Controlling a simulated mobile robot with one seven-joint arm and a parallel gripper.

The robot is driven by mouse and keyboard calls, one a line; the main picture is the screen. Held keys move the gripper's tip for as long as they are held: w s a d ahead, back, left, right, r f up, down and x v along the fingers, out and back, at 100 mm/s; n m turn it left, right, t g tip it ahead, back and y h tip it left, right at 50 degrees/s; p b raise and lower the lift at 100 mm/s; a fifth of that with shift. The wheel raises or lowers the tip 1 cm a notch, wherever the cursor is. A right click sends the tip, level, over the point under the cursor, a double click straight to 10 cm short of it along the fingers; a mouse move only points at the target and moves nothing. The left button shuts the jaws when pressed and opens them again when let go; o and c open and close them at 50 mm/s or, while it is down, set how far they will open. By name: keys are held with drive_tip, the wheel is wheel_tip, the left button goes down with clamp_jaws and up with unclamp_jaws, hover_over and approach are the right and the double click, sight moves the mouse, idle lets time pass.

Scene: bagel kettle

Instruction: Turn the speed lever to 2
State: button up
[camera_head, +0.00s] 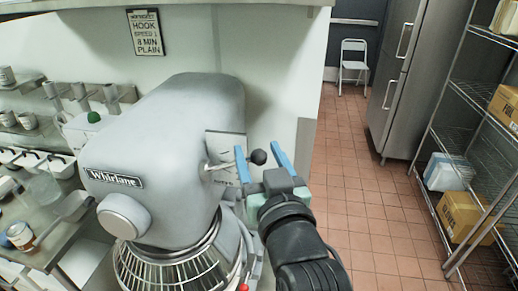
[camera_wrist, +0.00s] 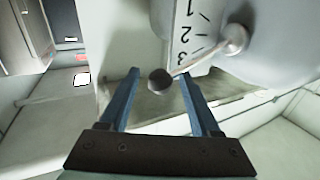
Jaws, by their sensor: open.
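The speed lever is a thin metal rod with a dark ball knob (camera_head: 257,157) on the side of the grey Whirlane mixer (camera_head: 165,140). In the wrist view the ball knob (camera_wrist: 160,81) appears between the tips of the two blue fingers of my gripper (camera_wrist: 159,73), with gaps on both sides. My gripper (camera_head: 257,148) is open and holds nothing. The pale scale plate (camera_wrist: 190,35) shows 1, 2 and 3. The rod (camera_wrist: 200,60) runs from its round pivot past the end of the plate by the 3.
A sign (camera_head: 147,33) on the wall reads HOOK, SPEED 1, 8 MIN, PLAIN. A wire bowl guard (camera_head: 175,268) is below the mixer head. A counter with containers is at left. Open tiled floor (camera_head: 350,190), a steel fridge (camera_head: 402,75) and wire shelves are at right.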

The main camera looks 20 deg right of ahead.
drive_tip(key=shift+f, duration=0.1)
clamp_jaws()
idle(0.3)
drive_tip(key=shift+f, duration=0.25)
idle(0.9)
